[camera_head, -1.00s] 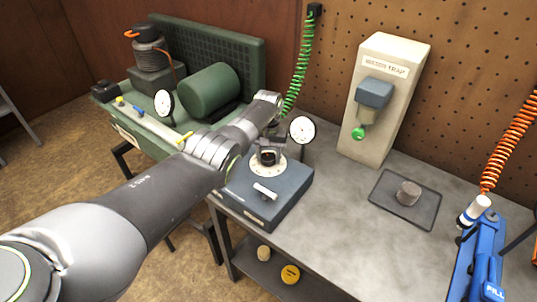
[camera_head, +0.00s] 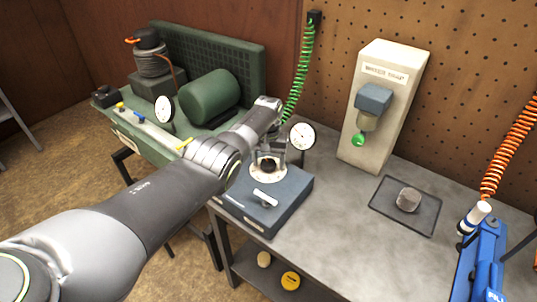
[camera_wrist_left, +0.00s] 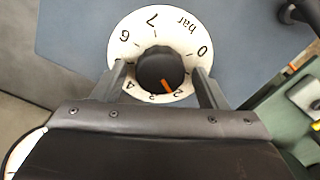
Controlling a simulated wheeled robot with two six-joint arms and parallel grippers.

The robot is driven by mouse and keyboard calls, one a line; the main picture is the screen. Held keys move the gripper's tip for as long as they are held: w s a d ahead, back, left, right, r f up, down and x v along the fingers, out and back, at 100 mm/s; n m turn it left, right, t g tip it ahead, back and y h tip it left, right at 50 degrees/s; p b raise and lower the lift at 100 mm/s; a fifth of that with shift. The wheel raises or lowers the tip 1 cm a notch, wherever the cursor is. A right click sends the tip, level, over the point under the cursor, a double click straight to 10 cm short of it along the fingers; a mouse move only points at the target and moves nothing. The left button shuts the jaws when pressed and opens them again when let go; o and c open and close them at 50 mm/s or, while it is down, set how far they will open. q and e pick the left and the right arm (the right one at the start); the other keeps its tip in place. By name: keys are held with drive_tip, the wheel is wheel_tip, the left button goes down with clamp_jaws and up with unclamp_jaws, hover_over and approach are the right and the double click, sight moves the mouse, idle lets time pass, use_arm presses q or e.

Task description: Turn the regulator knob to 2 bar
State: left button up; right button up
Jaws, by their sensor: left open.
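The regulator knob (camera_wrist_left: 160,70) is black with an orange pointer, in the middle of a white dial (camera_wrist_left: 128,38) marked in bar. In the left wrist view the pointer is at about the 2. In the head view the knob (camera_head: 268,166) sits on top of a blue-grey regulator box (camera_head: 290,197). My left gripper (camera_wrist_left: 161,76) is open, its fingers on either side of the knob with gaps between; in the head view the gripper (camera_head: 268,158) is above the dial. A round white gauge (camera_head: 302,136) stands behind the box; its reading is too small to tell. My right gripper is not in view.
A green compressor (camera_head: 208,96) stands at the left. A water trap (camera_head: 382,100) stands on the grey bench (camera_head: 335,215) at the back. A dark tray (camera_head: 420,222) with a grey lump and a blue device (camera_head: 480,262) are at the right. The bench front is clear.

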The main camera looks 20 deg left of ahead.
sight(269, 162)
use_arm(q)
wheel_tip(269, 162, up, 6)
drive_tip(key=shift+f+p, duration=0.25)
drive_tip(key=shift+p, duration=0.7)
wheel_tip(269, 162, up, 12)
drive_tip(key=b, duration=0.1)
drive_tip(key=shift+b, duration=0.35)
drive_tip(key=shift+f, duration=0.1)
